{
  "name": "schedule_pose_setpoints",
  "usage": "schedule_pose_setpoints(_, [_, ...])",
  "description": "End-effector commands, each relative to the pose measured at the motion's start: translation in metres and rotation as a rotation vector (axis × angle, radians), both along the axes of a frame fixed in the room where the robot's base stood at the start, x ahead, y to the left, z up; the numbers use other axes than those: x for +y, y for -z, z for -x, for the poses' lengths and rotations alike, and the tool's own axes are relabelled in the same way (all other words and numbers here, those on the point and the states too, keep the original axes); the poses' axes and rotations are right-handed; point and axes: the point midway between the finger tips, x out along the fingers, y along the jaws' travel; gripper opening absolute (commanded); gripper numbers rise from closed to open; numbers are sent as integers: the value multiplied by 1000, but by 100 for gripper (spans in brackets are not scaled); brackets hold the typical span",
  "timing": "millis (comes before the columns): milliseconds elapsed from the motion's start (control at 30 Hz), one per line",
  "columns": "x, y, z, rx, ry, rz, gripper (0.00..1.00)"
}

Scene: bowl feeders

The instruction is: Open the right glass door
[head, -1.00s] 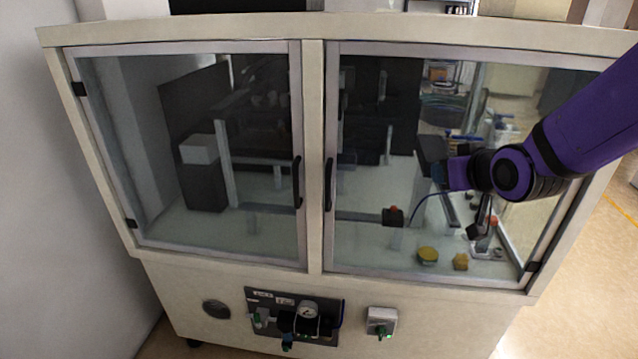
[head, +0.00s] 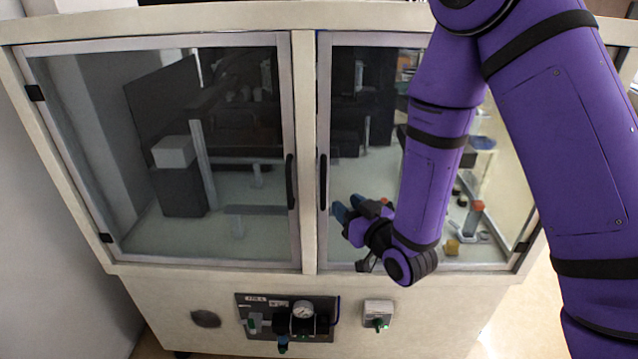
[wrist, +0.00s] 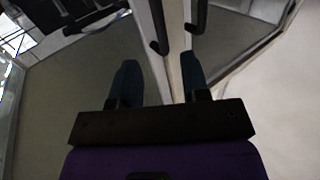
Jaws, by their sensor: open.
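The right glass door (head: 365,265) of the pale cabinet is closed in the head view. Its dark vertical handle (head: 323,182) is on the door's left edge, beside the centre post. My gripper (head: 348,206) is open and empty, in front of the right door's glass and just right of the lower part of that handle. In the wrist view, its two dark blue fingers (wrist: 160,82) are spread. Two dark handles show beyond the fingertips there, and I cannot tell which is which. My arm hides much of the right door.
The closed left glass door (head: 150,257) has its own handle (head: 290,182) close across the centre post (head: 304,150). Below the doors, a dark panel with a gauge (head: 302,312) and a switch box (head: 378,315) sit on the cabinet front.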

Motion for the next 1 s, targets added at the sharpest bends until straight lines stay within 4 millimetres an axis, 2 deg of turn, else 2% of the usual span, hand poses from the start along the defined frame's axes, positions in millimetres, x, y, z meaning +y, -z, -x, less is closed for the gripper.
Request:
schedule_pose_setpoints(600, [48,0,-78,-1,1,1,42])
schedule_pose_setpoints(800, [54,0,-88,1,1,1,42])
schedule_pose_setpoints(1000, [55,0,-90,1,1,1,42])
